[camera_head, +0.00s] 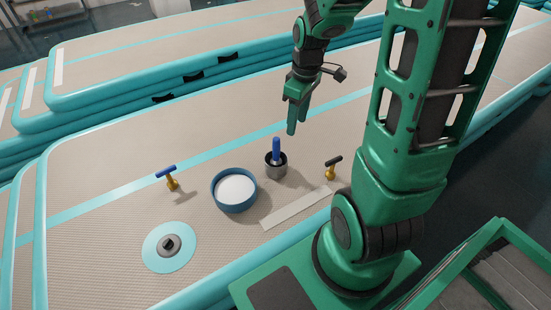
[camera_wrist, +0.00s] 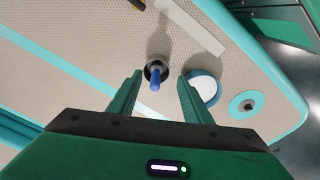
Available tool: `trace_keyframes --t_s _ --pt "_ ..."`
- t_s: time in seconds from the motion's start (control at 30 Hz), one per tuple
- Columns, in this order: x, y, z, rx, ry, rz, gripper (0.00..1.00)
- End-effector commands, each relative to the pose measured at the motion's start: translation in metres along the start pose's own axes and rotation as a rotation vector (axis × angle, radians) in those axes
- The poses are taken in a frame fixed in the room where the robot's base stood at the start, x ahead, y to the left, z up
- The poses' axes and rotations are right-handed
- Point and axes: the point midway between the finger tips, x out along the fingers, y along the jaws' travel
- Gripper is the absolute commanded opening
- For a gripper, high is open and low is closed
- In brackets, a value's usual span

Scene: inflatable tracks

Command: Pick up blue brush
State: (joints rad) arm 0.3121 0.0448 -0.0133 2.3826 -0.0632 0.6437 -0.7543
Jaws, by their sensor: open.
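The blue brush (camera_head: 276,148) stands upright, handle up, in a dark grey cup (camera_head: 275,171) on the beige inflatable track. Its lower end is hidden inside the cup. My green gripper (camera_head: 297,128) is open and empty, above and beyond the cup in the head view. In the wrist view the blue brush (camera_wrist: 155,82) and its cup (camera_wrist: 158,66) show between and beyond my open fingers (camera_wrist: 155,90), apart from both.
A blue-rimmed round tub with white contents (camera_head: 235,191) stands left of the cup. A yellow tool with a blue handle (camera_head: 170,180) and one with a black handle (camera_head: 332,169) stand on either side. A valve (camera_head: 169,244) lies front left. Stacked tracks (camera_head: 140,75) rise behind.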

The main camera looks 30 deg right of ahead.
Motion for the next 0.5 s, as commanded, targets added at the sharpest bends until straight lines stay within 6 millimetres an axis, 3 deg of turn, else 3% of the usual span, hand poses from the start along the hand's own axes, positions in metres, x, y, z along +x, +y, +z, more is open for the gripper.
trace_keyframes --t_s 0.03,0.2,0.5 --pt "0.013 0.002 -0.011 -0.061 0.008 -0.014 0.45" --pt "0.043 0.005 -0.043 -0.235 0.053 -0.037 0.45" --pt "0.073 0.005 -0.058 -0.315 0.077 -0.047 0.45"
